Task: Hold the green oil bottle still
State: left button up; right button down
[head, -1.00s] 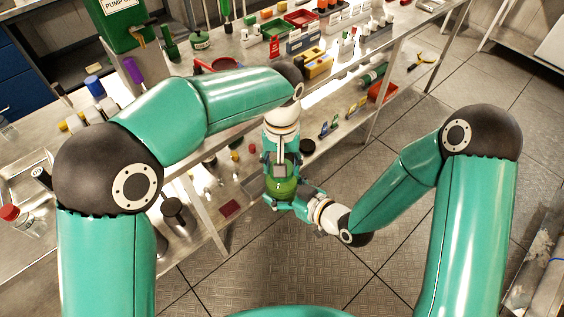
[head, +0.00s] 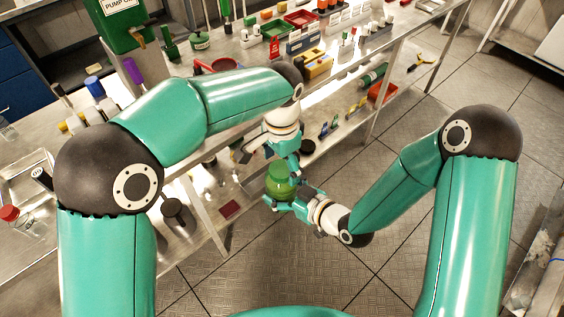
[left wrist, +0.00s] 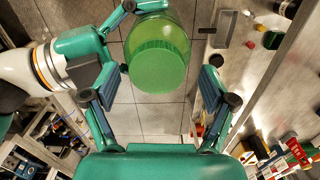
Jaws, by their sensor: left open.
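The green oil bottle (head: 279,181) is in the middle of the head view, held clear of the bench above the floor. My right gripper (head: 287,199) is shut around its lower part. My left gripper (head: 271,163) is open just above the bottle, fingers pointing down towards it. In the left wrist view the bottle (left wrist: 158,52) shows its ribbed green cap towards the camera, lying ahead of and between the spread left fingers (left wrist: 158,84), with no clear contact. The right gripper (left wrist: 95,48) reaches in from the left there, its fingers partly hidden behind the bottle.
The metal bench (head: 210,240) with its lower shelf runs diagonally behind my arms. It carries red trays (head: 301,18), a yellow block (head: 318,65) and a green pump-oil container (head: 122,25). The tiled floor (head: 290,270) below the bottle is clear.

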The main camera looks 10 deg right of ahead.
pick_arm(q)
notch_tip(320, 180, up, 12)
jog(key=shift+w, duration=0.15)
dwell(0.5)
jog(key=shift+f, duration=0.1)
